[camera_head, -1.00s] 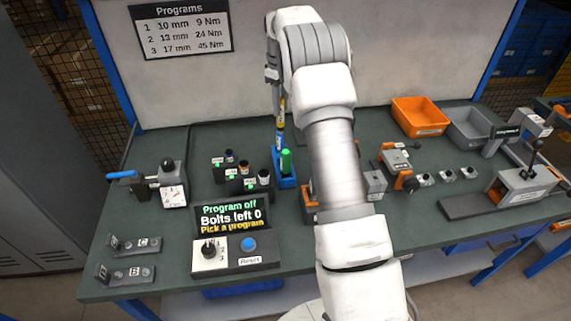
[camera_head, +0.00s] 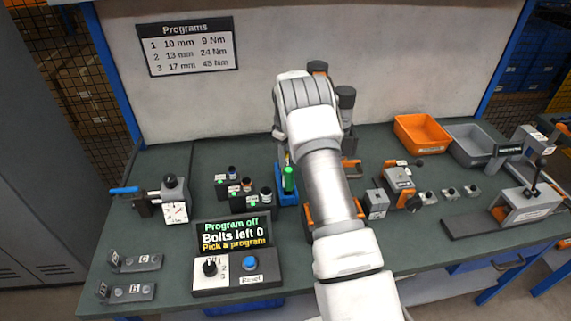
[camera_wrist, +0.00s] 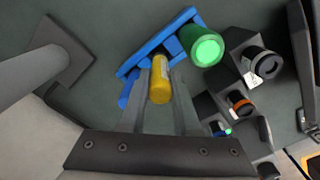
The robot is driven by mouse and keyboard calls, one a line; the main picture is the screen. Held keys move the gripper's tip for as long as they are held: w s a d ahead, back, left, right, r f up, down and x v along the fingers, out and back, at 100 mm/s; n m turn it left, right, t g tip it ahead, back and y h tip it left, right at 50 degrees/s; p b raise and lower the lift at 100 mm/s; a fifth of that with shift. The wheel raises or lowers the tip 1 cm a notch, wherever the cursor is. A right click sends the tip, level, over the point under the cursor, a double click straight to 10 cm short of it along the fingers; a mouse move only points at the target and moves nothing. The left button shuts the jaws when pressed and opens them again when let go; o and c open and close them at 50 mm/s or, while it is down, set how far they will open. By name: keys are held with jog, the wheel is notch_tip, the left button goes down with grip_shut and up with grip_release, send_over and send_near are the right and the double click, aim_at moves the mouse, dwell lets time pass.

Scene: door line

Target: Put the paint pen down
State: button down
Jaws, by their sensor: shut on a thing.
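My gripper (camera_wrist: 160,72) is shut on the yellow paint pen (camera_wrist: 160,86), which stands between the two fingers and is seen almost end-on in the wrist view. In the head view my arm hides the gripper and most of the pen. The blue holder (camera_wrist: 150,48) lies below the fingers in the wrist view, and stands on the bench in the head view (camera_head: 286,197). A green pen (camera_wrist: 204,46) stands upright in it, beside the yellow one. I cannot tell whether the yellow pen's lower end is inside the holder.
Dark socket blocks (camera_head: 240,194) stand just left of the holder. The program display (camera_head: 232,233) and its control box (camera_head: 237,268) are nearer the front. An orange bin (camera_head: 421,132) and a grey bin (camera_head: 470,146) stand at the back right. A clamp fixture (camera_head: 398,182) is right of my arm.

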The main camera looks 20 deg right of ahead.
jog(key=shift+f, duration=1.55)
jog(key=shift+f, duration=0.1)
jog(key=c, duration=0.6)
grip_release()
jog(key=shift+c, duration=0.2)
